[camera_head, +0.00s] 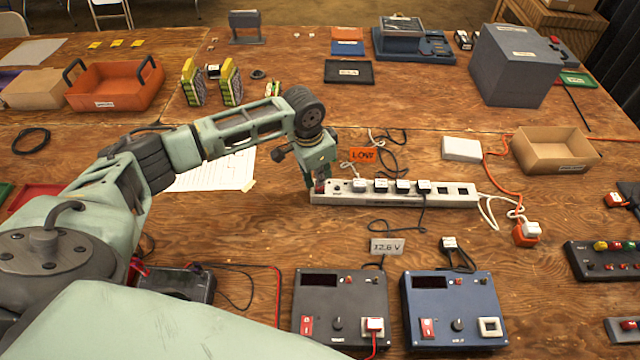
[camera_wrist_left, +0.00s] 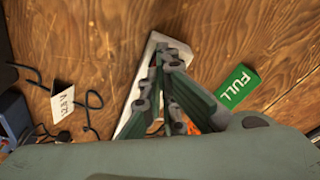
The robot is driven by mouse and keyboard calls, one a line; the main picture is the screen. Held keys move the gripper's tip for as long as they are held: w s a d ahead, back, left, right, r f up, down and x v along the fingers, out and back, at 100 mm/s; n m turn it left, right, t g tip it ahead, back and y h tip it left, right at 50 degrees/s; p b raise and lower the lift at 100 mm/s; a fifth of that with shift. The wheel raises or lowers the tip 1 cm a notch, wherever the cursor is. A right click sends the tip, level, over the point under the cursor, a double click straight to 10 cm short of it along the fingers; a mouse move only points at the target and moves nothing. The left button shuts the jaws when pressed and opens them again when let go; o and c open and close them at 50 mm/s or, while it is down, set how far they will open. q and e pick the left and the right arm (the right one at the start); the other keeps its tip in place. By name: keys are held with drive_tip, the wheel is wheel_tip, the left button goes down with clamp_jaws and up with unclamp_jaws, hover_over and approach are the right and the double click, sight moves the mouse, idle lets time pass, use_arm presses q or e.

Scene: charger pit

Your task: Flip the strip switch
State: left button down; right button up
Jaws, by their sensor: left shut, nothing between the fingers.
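The power strip (camera_head: 455,202) is a long pale bar lying across the middle of the table, with several white plugs in it. Its red switch (camera_head: 320,186) is at the strip's left end. My left gripper (camera_head: 318,178) is shut and empty, pointing down at that end, over or touching the switch; I cannot tell which. In the left wrist view the shut fingers (camera_wrist_left: 158,62) lie over the pale strip (camera_wrist_left: 153,42) and hide the switch. My right gripper is not in view.
An orange LOW tag (camera_head: 363,155) stands behind the strip; a green FULL tag (camera_wrist_left: 238,87) shows in the left wrist view. Black cables lie around the strip. Two charger boxes (camera_head: 340,295) (camera_head: 453,305) are in front. A cardboard tray (camera_head: 556,150) is at right.

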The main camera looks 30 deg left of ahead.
sight(319, 189)
use_arm(q)
drive_tip(key=shift+f+b, duration=0.3)
drive_tip(key=shift+f, duration=0.65)
idle(0.3)
drive_tip(key=shift+r, duration=0.1)
wheel_tip(319, 189, up, 7)
drive_tip(key=p, duration=0.8)
idle(0.4)
drive_tip(key=shift+s, duration=0.1)
